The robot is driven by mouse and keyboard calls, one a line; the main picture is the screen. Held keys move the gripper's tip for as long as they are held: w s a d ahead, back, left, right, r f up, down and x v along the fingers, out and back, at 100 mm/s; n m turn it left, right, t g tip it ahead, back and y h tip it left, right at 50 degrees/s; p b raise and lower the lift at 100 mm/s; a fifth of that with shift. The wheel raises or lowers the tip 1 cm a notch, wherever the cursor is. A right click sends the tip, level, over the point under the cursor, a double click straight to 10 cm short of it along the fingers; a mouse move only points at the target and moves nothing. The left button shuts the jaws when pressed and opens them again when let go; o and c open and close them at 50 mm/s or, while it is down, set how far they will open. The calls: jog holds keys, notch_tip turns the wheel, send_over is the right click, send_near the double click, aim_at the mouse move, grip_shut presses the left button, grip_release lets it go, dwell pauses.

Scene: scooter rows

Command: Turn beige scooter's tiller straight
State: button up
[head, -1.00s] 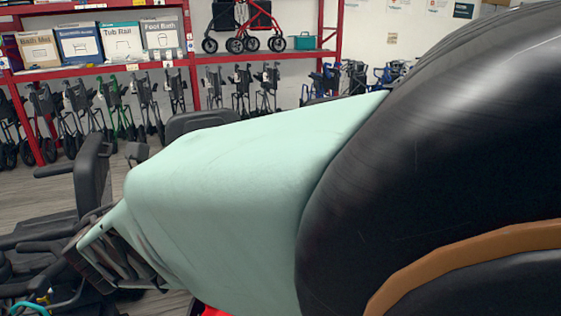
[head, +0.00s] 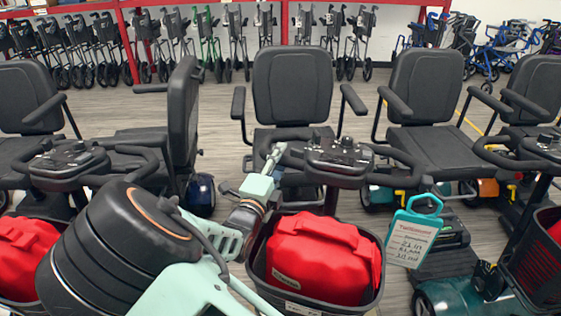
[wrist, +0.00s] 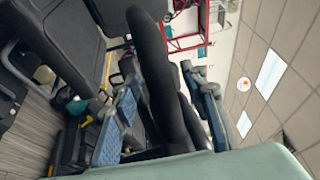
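No beige body panel shows, so I cannot tell this scooter's colour. My gripper (head: 270,163) is at the left end of this handlebar. In the wrist view, a black bar (wrist: 158,70) runs between my two spread finger pads, with gaps beside it. Whether either pad touches it is unclear. The tiller's lower column is hidden behind the basket.
A front basket (head: 262,268) holds a red bag (head: 325,255) just below my gripper. Another tiller (head: 70,160) stands left, and one more at the right edge (head: 548,145). Black seats (head: 292,88) stand behind. Folded walkers line the back under a red shelf.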

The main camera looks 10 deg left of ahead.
jog(key=shift+w, duration=0.25)
grip_shut()
